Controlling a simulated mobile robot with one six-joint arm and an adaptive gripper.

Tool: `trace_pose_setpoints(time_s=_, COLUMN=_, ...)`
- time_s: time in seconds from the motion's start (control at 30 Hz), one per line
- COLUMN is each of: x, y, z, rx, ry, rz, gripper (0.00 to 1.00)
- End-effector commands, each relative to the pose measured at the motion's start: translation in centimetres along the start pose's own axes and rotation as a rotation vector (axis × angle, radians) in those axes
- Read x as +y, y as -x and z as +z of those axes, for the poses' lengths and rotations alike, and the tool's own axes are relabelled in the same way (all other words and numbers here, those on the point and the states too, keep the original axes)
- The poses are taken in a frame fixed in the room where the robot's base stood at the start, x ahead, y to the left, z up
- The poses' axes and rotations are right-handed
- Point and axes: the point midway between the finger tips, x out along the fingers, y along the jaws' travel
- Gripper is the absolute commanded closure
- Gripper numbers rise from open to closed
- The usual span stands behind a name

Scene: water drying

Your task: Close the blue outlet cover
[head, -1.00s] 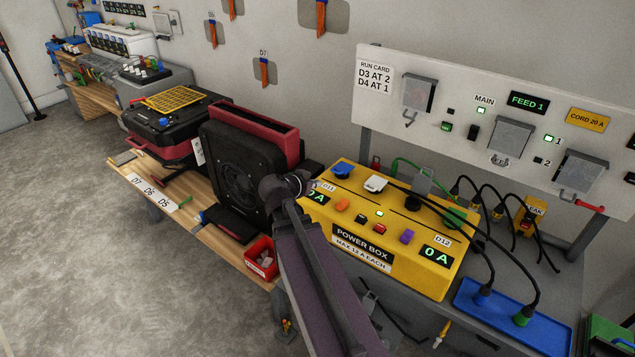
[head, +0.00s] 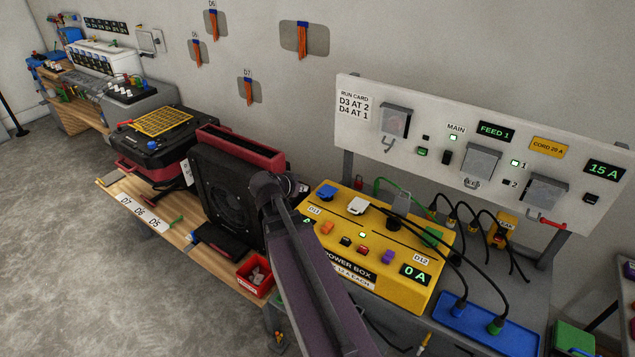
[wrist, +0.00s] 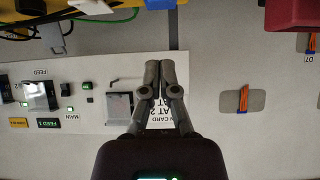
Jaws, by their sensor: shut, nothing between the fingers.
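The yellow power box (head: 385,270) stands on the bench right of my arm in the head view. The small blue outlet cover (head: 327,192) is at its back left corner, left of a white cover (head: 357,205). The blue cover seems raised, but its angle is hard to tell. In the wrist view, which looks upside down, a bit of the blue cover (wrist: 158,4) shows at the top edge, beyond my fingertips. My gripper (wrist: 160,66) is shut and empty, pointing toward the wall panel, apart from the cover. In the head view the fingers are mostly hidden by my wrist.
A black fan-like unit with a red top (head: 238,150) stands close left of my wrist. The white wall panel (head: 445,110) stands behind. A red bin (head: 255,276) sits at front left.

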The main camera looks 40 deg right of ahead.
Motion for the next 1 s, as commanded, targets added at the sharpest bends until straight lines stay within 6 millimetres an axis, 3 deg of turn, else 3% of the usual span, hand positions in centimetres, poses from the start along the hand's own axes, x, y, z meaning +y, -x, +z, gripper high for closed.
trace_pose_setpoints(time_s=0.03, x=-0.1, y=0.7, z=-1.1, rx=-0.010, ry=0.000, rz=0.000, gripper=1.00)
trace_pose_setpoints(time_s=0.2, x=-0.1, y=1.0, z=-1.9, rx=-0.032, ry=-0.001, rz=-0.001, gripper=1.00)
trace_pose_setpoints(time_s=0.77, x=-0.1, y=0.8, z=-1.8, rx=-0.038, ry=-0.001, rz=-0.001, gripper=1.00)
trace_pose_setpoints(time_s=1.0, x=-0.1, y=-0.5, z=-1.7, rx=-0.038, ry=-0.001, rz=-0.001, gripper=1.00)
